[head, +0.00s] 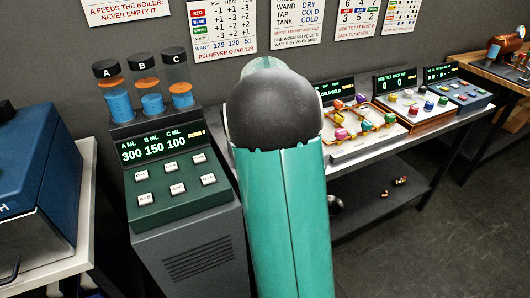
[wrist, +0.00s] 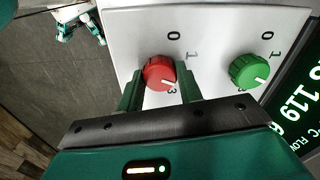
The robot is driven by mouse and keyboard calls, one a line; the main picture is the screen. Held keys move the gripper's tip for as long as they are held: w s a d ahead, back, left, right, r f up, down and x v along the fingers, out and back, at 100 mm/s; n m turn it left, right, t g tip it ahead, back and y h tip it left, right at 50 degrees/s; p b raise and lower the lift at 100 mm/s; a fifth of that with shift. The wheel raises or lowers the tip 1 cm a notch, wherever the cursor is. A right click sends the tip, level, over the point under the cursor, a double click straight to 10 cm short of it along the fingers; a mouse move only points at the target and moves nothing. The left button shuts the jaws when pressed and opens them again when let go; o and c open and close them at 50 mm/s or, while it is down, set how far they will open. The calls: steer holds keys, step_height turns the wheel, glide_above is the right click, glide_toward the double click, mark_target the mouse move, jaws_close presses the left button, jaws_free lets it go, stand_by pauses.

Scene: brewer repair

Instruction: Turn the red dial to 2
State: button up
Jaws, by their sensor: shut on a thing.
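The red dial (wrist: 159,72) is on a white panel (wrist: 215,30) in the wrist view. My gripper (wrist: 160,85) is around it, one green finger on each side, shut on it. Labels 0, 1 and 3 show by the dial; the 2 is not visible, and my right finger covers the panel between 1 and 3. The dial's white pointer mark points down and right, toward the 3. In the head view my arm hides the dial and my gripper.
A green dial (wrist: 249,71) is right of the red one, with a dark display (wrist: 298,115) beyond it. In the head view a dispenser with buttons (head: 172,185) stands left of my arm, and devices with coloured knobs (head: 360,128) stand on the bench to the right.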

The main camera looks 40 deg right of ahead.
steer(key=o, duration=1)
steer(key=shift+r, duration=0.1)
step_height(320, 180, up, 14)
steer(key=shift+f, duration=0.15)
